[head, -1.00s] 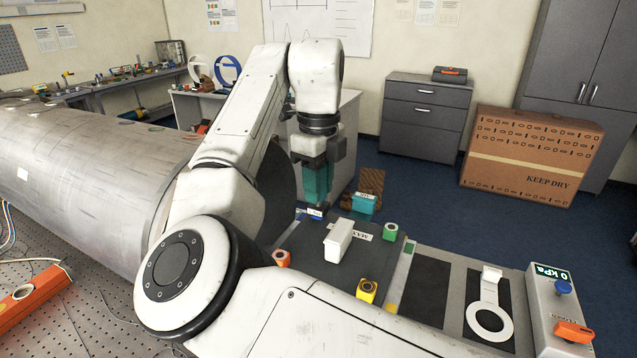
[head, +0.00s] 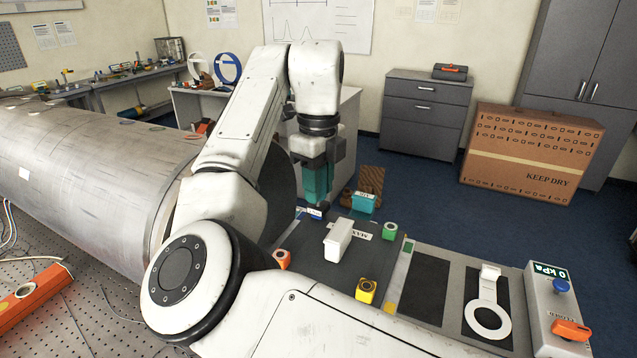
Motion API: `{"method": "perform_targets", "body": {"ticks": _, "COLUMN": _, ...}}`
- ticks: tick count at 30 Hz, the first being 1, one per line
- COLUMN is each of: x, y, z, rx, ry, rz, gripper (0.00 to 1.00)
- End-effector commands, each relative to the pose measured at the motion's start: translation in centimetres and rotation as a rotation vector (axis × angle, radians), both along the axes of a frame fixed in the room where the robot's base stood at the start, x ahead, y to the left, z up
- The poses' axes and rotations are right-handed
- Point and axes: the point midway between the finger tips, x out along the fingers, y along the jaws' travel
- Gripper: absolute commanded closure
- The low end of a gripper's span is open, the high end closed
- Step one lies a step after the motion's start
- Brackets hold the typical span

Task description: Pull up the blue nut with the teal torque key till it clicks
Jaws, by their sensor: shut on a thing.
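My gripper (head: 318,160) points down over the far left part of the test table and is shut on the teal torque key (head: 317,183). The key hangs upright, and its dark lower end is just above or at a small blue part with a white label (head: 309,213) at the table's far edge. This is probably the blue nut; it is small and partly hidden, so I cannot tell whether the key is seated on it. A teal block with a white label (head: 362,202) stands to the right of the key.
On the dark plate are a white block (head: 339,240), an orange nut (head: 282,260), a green nut (head: 389,231) and a yellow nut (head: 367,290). A white ring-ended tool (head: 488,309) lies to the right. The gauge box (head: 551,290) reads 0 kPa. A large metal pipe (head: 85,195) fills the left.

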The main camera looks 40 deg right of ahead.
Motion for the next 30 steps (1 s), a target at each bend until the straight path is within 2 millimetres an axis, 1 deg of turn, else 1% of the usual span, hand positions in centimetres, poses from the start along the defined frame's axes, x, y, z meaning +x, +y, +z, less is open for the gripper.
{"method": "perform_targets", "body": {"ticks": 8, "x": 0.0, "y": 0.0, "z": 0.3, "rx": -0.001, "ry": 0.000, "rz": -0.002, "gripper": 1.00}}
{"method": "perform_targets", "body": {"ticks": 30, "x": 0.0, "y": 0.0, "z": 2.9, "rx": 0.000, "ry": 0.000, "rz": -0.002, "gripper": 1.00}}
